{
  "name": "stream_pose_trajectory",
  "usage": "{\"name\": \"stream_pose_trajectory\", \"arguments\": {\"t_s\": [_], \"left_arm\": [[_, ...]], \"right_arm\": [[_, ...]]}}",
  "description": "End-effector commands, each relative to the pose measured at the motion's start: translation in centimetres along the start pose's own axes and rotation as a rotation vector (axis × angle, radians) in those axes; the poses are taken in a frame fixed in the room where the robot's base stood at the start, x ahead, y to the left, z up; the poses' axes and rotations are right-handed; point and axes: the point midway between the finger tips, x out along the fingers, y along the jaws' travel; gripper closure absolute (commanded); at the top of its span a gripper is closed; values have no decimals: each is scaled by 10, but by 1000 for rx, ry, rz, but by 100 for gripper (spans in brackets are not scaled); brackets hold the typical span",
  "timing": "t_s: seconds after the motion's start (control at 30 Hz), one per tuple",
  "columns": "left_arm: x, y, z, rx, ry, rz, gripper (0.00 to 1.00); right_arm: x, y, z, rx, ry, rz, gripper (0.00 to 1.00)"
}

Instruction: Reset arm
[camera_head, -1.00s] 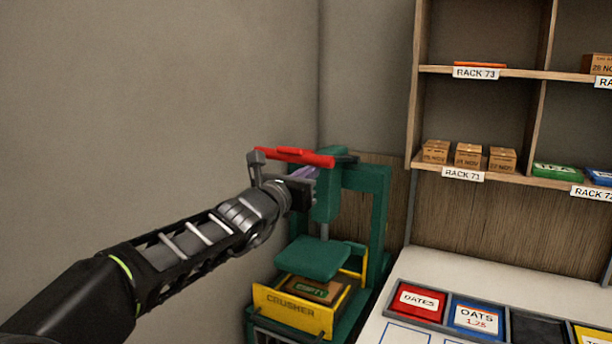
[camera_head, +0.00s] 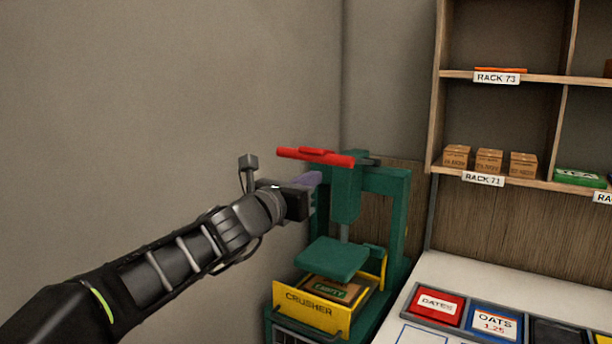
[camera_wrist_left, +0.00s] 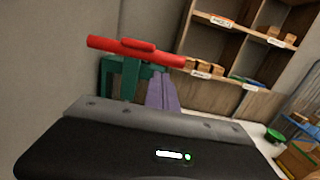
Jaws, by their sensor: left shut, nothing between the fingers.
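My left arm comes in from the left in the head view. Its gripper (camera_head: 314,180) has purple fingers and is shut and empty. It is level with the upper part of the green crusher press (camera_head: 348,192), just left of it and below the red handle (camera_head: 316,156). In the left wrist view the shut purple fingers (camera_wrist_left: 161,94) point toward the shelves, with the red handle (camera_wrist_left: 136,50) above and to their left. I cannot tell the exact gap between gripper and press. My right gripper is not in view.
A yellow tray marked CRUSHER (camera_head: 310,309) with a box (camera_head: 334,291) sits under the press plate. A wooden rack (camera_head: 490,181) with small boxes stands right. A white counter (camera_head: 470,272) holds red and blue bins. A bare wall (camera_head: 170,90) lies left.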

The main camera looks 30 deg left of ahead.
Motion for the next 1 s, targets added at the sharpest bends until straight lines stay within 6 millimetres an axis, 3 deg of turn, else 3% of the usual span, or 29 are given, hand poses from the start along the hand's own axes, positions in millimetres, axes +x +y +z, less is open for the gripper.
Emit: {"name": "stream_pose_trajectory", "arguments": {"t_s": [0.2,0.83,0.93,1.0], "left_arm": [[-14,0,8,-1,2,0,100],[-14,1,7,20,4,3,100],[-14,7,0,132,31,24,100],[-15,11,-20,303,94,37,100]], "right_arm": [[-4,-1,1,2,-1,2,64],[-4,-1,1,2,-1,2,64],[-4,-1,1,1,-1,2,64],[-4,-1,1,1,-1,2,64]]}}
